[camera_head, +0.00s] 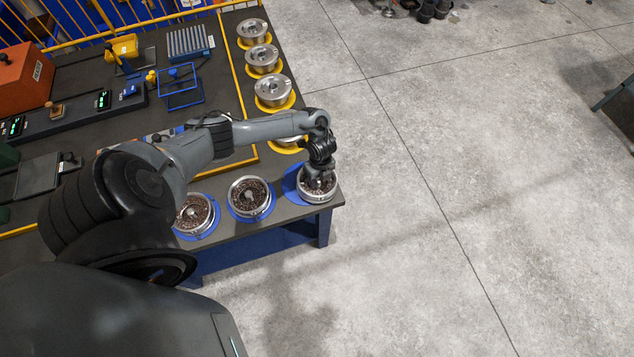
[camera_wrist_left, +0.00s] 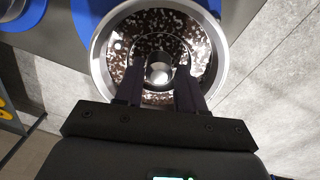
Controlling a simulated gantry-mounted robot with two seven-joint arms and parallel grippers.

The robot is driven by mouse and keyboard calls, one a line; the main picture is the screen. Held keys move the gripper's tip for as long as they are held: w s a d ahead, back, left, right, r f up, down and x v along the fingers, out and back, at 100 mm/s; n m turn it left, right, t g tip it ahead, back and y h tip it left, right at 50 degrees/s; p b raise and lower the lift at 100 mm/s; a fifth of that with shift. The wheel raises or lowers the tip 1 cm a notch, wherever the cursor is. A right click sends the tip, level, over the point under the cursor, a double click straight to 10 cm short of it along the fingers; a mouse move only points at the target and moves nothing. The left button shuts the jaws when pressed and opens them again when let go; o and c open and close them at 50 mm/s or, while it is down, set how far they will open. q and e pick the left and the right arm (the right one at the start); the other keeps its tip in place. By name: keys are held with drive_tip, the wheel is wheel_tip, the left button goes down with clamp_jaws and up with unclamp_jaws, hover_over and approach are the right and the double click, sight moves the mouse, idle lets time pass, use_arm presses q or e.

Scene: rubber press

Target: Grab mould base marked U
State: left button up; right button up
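Three round mould bases with steel rims and brown speckled filling are in the head view: one at left (camera_head: 194,213), one in the middle (camera_head: 249,196) and one at the right corner (camera_head: 318,188). My left gripper (camera_head: 320,176) points down into the right one. In the left wrist view my two dark fingers (camera_wrist_left: 158,82) stand close on either side of the bright central hub of this mould base (camera_wrist_left: 101,62) and appear shut on it. It sits off-centre to the right of its blue mat (camera_head: 290,181); whether it is lifted is unclear. No U mark is readable. My right gripper is not in view.
Silver metal parts (camera_head: 273,92) on yellow mats line the table's right edge, one partly behind my arm. A blue wire frame (camera_head: 180,88), an orange box (camera_head: 22,78) and a yellow item (camera_head: 122,47) stand farther left.

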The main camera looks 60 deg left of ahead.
use_arm(q)
drive_tip(key=shift+f, duration=0.2)
clamp_jaws()
drive_tip(key=shift+w+r, duration=0.1)
drive_tip(key=shift+r, duration=0.05)
idle(1.2)
